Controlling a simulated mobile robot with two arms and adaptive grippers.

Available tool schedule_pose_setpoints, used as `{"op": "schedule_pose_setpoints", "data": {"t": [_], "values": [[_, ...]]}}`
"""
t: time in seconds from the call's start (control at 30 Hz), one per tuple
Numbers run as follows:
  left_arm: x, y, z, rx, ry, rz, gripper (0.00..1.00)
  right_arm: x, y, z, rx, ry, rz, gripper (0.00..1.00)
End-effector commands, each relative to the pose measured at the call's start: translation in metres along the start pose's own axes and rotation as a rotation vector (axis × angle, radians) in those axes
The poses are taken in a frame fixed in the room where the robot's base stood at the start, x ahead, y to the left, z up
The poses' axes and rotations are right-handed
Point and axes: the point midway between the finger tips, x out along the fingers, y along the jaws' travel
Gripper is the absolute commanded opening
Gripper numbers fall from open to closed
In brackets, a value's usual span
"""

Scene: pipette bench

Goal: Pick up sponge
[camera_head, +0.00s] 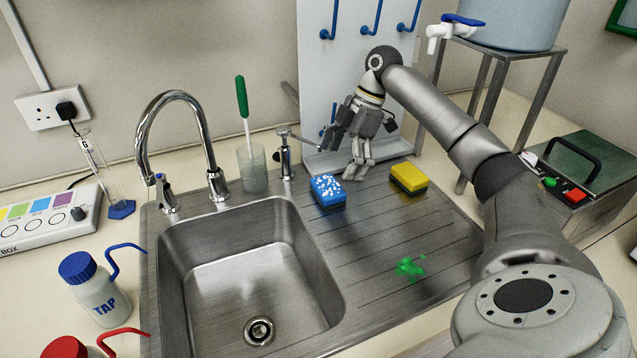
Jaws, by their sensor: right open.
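A blue sponge (328,191) with white foam spots on top lies on the ribbed steel drainboard, just right of the sink basin. A yellow sponge (409,178) with a dark green underside lies further right on the drainboard. My right gripper (338,160) reaches in from the right, above and behind the blue sponge, pointing down. Its fingers are spread apart with nothing visible between them. It appears apart from both sponges, though the exact gap is hard to judge. My left gripper is not in view.
The steel sink (246,270) has a curved tap (172,110) behind it. A cup (252,168) with a green-handled brush stands near the gripper. A pegged white board (345,50) stands behind. A green spill (410,268) marks the front drainboard. Bottles (95,290) stand left.

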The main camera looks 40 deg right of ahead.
Motion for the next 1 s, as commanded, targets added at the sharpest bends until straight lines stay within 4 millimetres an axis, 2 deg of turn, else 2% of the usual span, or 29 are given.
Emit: {"op": "schedule_pose_setpoints", "data": {"t": [0.2, 0.43, 0.73, 0.77, 1.0], "values": [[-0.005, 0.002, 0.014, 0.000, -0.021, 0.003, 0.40, 0.025, 0.000, -0.003, -0.001, 0.000, -0.004, 1.00], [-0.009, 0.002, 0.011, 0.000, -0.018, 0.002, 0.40, 0.058, 0.002, -0.004, 0.000, -0.001, -0.003, 1.00], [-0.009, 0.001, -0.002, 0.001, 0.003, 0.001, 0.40, 0.065, 0.002, -0.004, -0.001, 0.000, 0.000, 1.00], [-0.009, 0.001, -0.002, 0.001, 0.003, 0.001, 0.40, 0.065, 0.002, -0.004, -0.001, 0.000, -0.001, 0.99], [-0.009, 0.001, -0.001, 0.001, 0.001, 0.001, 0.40, 0.065, 0.002, -0.004, -0.001, 0.000, -0.001, 0.68]]}}
